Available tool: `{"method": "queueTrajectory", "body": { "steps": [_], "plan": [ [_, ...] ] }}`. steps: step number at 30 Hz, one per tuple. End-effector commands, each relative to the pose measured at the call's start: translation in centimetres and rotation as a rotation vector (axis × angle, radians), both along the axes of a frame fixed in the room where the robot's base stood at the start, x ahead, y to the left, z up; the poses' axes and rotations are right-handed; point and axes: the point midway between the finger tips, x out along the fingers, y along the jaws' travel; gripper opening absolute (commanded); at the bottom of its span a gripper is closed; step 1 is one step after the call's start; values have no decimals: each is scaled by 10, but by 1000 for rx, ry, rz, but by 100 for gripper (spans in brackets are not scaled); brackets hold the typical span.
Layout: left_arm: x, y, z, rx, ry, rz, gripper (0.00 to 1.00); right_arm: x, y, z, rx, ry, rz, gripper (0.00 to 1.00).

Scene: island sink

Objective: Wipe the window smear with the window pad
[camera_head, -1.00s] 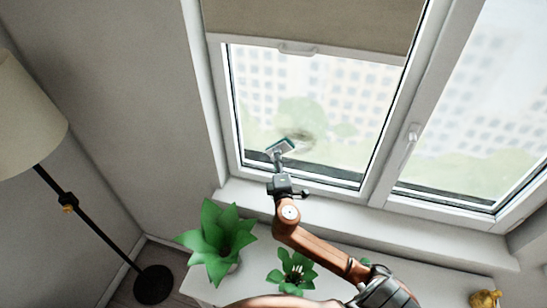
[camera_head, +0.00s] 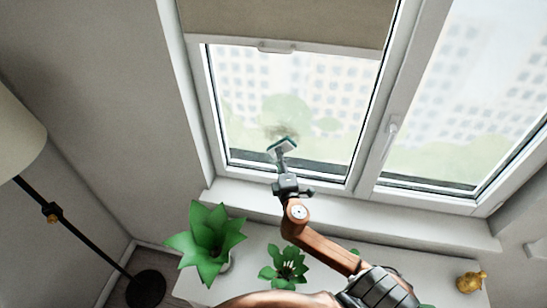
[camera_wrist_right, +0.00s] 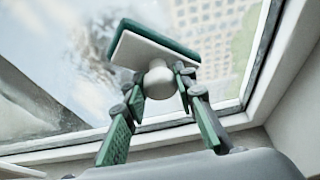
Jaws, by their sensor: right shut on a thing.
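The window pad (camera_head: 284,146) is a small white plate with a dark green pad face and a rounded grip; it also shows in the wrist view (camera_wrist_right: 155,45). My right gripper (camera_head: 282,168) is shut on its pale round grip, a finger on each side in the wrist view (camera_wrist_right: 160,82). The window smear (camera_head: 280,131) is a brownish smudge on the lower left pane, just above the pad. In the wrist view the smear (camera_wrist_right: 95,50) is a dark blur left of the pad. I cannot tell whether the pad touches the glass. My left gripper is not in view.
A beige blind (camera_head: 285,22) covers the pane's top. The window handle (camera_head: 390,135) is to the right. Two green plants (camera_head: 207,243) (camera_head: 284,265) and a gold ornament (camera_head: 470,281) stand on the white surface below. A floor lamp (camera_head: 52,215) stands at left.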

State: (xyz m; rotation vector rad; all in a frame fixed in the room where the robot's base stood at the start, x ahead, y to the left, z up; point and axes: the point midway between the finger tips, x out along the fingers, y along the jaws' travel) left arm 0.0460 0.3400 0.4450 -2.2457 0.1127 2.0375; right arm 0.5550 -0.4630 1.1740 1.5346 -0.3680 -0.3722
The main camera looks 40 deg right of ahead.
Motion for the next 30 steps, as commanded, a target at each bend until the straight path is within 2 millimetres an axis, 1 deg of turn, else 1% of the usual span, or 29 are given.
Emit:
{"method": "queueTrajectory", "body": {
  "steps": [5,16,23,30],
  "plan": [
    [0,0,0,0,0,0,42,-4,-5,0,0,0,-4,6],
    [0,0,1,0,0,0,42,-27,-22,0,0,0,-3,6],
    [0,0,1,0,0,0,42,-32,-26,0,0,-1,-2,6],
    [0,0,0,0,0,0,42,-46,-39,0,0,1,-3,6]
  ]
}}
